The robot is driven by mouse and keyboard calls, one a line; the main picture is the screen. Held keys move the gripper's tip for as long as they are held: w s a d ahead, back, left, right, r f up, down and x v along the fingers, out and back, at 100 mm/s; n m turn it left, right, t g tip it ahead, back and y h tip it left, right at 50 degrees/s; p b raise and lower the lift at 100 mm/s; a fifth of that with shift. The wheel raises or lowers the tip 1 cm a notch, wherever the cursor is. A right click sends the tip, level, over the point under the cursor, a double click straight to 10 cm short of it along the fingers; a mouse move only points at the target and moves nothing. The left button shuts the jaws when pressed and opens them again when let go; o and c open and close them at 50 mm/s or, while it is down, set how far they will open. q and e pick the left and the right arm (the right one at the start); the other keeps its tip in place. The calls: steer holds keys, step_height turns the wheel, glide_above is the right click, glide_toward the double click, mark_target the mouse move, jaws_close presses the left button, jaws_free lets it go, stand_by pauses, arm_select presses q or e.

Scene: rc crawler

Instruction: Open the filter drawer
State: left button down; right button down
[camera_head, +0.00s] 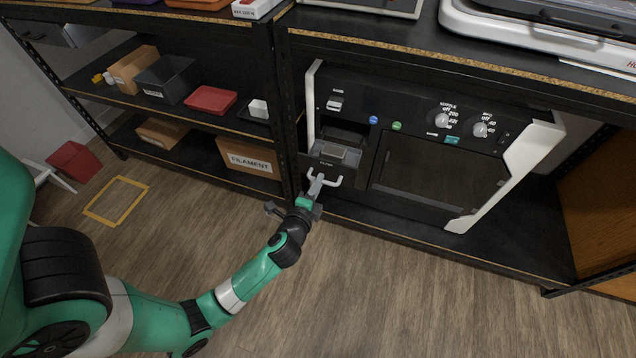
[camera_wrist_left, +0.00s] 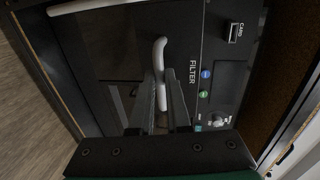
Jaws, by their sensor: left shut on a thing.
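The filter drawer (camera_head: 312,166) is in the left part of the black machine (camera_head: 385,100) on the shelf. It appears pulled partly out, with a grey part (camera_head: 336,151) showing inside behind its front. Its pale bar handle (camera_head: 338,181) is on the drawer front. My left gripper (camera_head: 317,184) reaches it from below and is shut on the handle. In the left wrist view the two fingers (camera_wrist_left: 165,92) lie on either side of the handle (camera_wrist_left: 160,50), beside the FILTER label. The fingers hide part of the handle. My right gripper is not in view.
The machine has white side frames (camera_head: 520,150), a dark window and knobs (camera_head: 480,129). A black shelf post (camera_head: 284,120) stands close left of the drawer. Left shelves hold a red tray (camera_head: 211,100), a grey bin (camera_head: 168,78) and a FILAMENT box (camera_head: 248,158). The floor in front is clear.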

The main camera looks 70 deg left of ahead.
arm_select(q)
steer(key=c, duration=0.9)
jaws_free()
steer(key=p+v, duration=0.1)
steer(key=v, duration=1)
steer(key=shift+s+d+r+p, duration=0.1)
steer(key=shift+s+d+p, duration=0.15)
steer(key=shift+p, duration=0.15)
